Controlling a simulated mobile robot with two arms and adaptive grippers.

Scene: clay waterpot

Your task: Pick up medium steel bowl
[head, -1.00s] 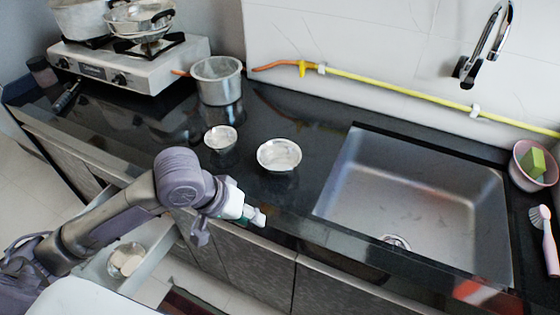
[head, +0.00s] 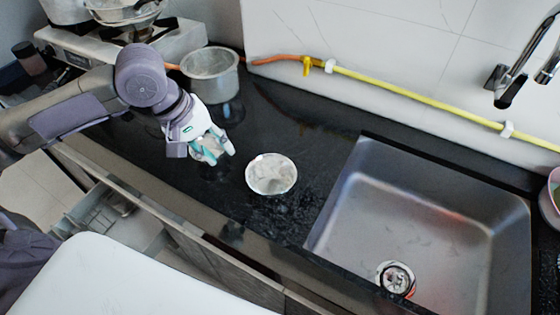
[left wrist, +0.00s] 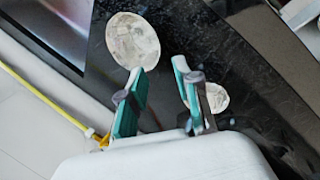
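Two shallow round steel bowls are on the black counter. The larger one (head: 271,174) stands clear between my left gripper and the sink, and it also shows in the left wrist view (left wrist: 132,40). The smaller one (head: 211,147) is partly hidden by my left gripper (head: 221,158). In the left wrist view the smaller bowl (left wrist: 215,98) shows beside and behind one finger of the gripper (left wrist: 158,68). The teal fingers are apart, with no bowl clamped between them. I cannot tell whether a finger touches the smaller bowl. My right gripper is not in view.
A steel pot (head: 211,75) stands behind the gripper, near the white stove (head: 175,45). The sink (head: 425,215) is at the right. A yellow hose (head: 420,104) runs along the wall. An open drawer (head: 95,213) sticks out below the counter.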

